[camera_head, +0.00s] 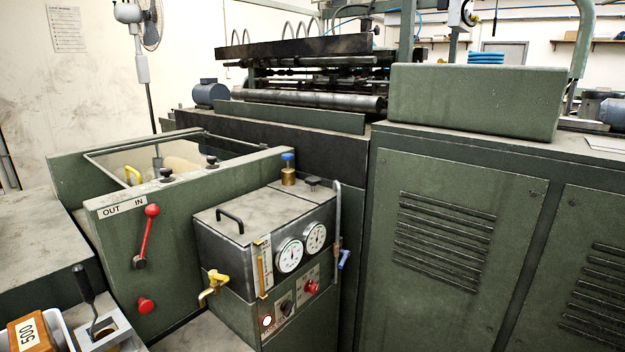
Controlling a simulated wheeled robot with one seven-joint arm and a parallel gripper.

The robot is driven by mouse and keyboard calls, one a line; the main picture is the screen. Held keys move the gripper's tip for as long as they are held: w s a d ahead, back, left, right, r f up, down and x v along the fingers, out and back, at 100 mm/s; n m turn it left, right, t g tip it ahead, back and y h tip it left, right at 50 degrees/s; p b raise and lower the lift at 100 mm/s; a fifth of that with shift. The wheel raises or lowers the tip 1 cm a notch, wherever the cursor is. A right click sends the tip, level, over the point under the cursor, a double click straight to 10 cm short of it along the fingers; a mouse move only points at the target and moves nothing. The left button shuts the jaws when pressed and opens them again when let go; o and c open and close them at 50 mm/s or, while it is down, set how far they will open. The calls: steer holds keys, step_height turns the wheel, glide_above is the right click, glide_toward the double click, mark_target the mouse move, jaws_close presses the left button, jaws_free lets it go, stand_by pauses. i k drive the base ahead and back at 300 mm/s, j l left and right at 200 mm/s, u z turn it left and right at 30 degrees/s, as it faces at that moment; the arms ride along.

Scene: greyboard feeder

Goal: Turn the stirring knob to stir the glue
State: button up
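My gripper is not in view. A green glue tank (190,215) stands at left with an open top, and a pale mass shows inside. A metal box (265,225) with two round gauges stands in front of it. Its low panel carries a black knob (287,308), a red knob (312,287) and a pale round button (266,320). Another red knob (146,305) sits on the tank's front, below a red-handled lever (147,235) near the OUT/IN label. The small panel labels are too small to read, so I cannot tell which knob is the stirring knob.
A yellow tap (213,287) sticks out from the metal box's left side, and a blue-handled valve (343,260) is at its right. Green cabinets (450,190) fill the right.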

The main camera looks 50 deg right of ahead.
mark_target(312, 181)
steer(key=j+z, duration=0.25)
steer(key=z, duration=0.15)
steer(key=j+z, duration=0.25)
steer(key=z, duration=0.15)
steer(key=j+z, duration=0.4)
steer(key=l, duration=0.1)
